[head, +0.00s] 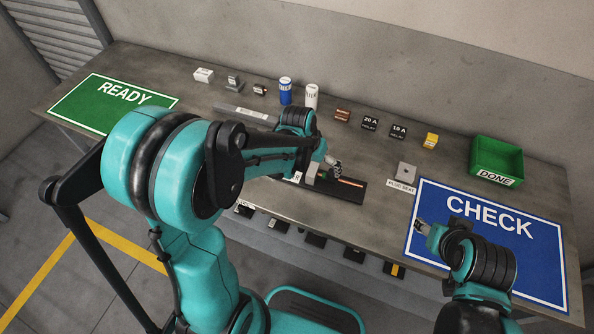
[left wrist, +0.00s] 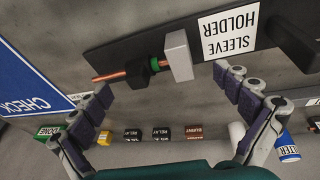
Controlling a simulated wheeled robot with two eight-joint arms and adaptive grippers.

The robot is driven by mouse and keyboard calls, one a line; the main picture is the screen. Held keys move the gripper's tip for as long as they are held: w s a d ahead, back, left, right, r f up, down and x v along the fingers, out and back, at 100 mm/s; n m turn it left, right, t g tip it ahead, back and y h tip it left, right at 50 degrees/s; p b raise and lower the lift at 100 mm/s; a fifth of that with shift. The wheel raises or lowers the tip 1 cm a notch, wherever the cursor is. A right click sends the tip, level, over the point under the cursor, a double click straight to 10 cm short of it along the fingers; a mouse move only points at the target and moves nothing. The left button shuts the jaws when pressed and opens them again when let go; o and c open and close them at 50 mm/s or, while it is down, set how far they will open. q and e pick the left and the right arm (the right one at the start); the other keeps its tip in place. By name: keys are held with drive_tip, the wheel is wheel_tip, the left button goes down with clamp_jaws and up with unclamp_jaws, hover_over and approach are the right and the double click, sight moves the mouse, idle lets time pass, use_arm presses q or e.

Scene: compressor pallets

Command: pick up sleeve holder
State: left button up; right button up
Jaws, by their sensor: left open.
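The sleeve holder is a long black base (head: 335,190) at the middle of the table's front, partly hidden by my left arm. In the left wrist view the base (left wrist: 125,48) carries a white SLEEVE HOLDER label (left wrist: 229,33). A copper rod (left wrist: 120,75) with a green ring (left wrist: 154,65) lies along it, meeting a grey block (left wrist: 179,56). My left gripper (left wrist: 162,80) is open and empty, its fingers spread on either side of the rod and block. It is above the holder in the head view (head: 330,168). My right gripper (head: 422,226) is over the CHECK mat; its jaw opening is unclear.
The blue CHECK mat (head: 485,255) lies at right, the green READY mat (head: 90,112) at left. A green DONE bin (head: 497,155) stands at back right. Blue and white cans (head: 285,92), relays (head: 370,123) and small parts line the back. A plug seat (head: 406,172) is right of the holder.

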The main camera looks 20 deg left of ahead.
use_arm(q)
drive_tip(key=b+x, duration=0.1)
drive_tip(key=x, duration=0.1)
drive_tip(key=b+x, duration=0.1)
drive_tip(key=x, duration=0.2)
drive_tip(key=shift+s+f+b, duration=0.15)
drive_tip(key=shift+f+b, duration=0.15)
drive_tip(key=shift+f, duration=0.4)
drive_tip(key=shift+r, duration=0.1)
drive_tip(key=c, duration=1.7)
